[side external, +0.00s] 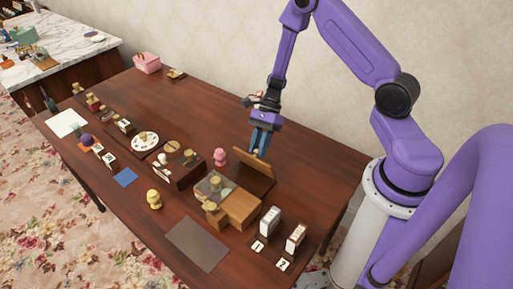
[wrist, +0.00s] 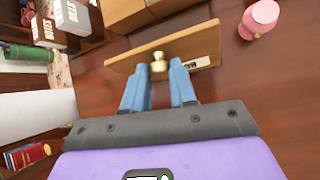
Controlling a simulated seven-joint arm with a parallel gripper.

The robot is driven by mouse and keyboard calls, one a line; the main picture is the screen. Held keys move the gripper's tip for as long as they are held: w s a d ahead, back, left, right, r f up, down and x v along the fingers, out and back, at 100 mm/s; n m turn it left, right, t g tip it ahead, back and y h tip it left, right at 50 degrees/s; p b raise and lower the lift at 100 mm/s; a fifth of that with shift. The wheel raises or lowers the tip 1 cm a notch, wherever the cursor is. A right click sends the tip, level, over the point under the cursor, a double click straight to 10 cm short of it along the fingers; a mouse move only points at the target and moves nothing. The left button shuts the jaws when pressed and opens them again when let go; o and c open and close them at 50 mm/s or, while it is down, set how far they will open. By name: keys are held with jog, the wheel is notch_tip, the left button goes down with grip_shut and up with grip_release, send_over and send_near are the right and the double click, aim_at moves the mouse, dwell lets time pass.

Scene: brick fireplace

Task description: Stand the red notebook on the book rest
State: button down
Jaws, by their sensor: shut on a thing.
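My gripper (side external: 259,152) is above a tilted wooden panel (side external: 252,167) near the table's right side. In the wrist view, my two blue fingers (wrist: 161,72) are closed around a small brass knob (wrist: 158,61) on the panel's edge. The panel also shows in the wrist view (wrist: 205,45), with a small label partly hidden by the right finger. The panel slopes up from a darker brown base. I cannot make out the red notebook, and I cannot tell which item is the book rest.
A light wooden box (side external: 241,208) stands in front of the panel. Two white upright boxes (side external: 270,221) (side external: 296,237) stand at the right front. A pink figure (side external: 219,157) is left of the panel.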

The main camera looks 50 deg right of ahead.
jog(key=shift+d, duration=0.15)
jog(key=c, duration=0.9)
grip_release()
jog(key=v, duration=1.7)
jog(key=shift+d, duration=0.3)
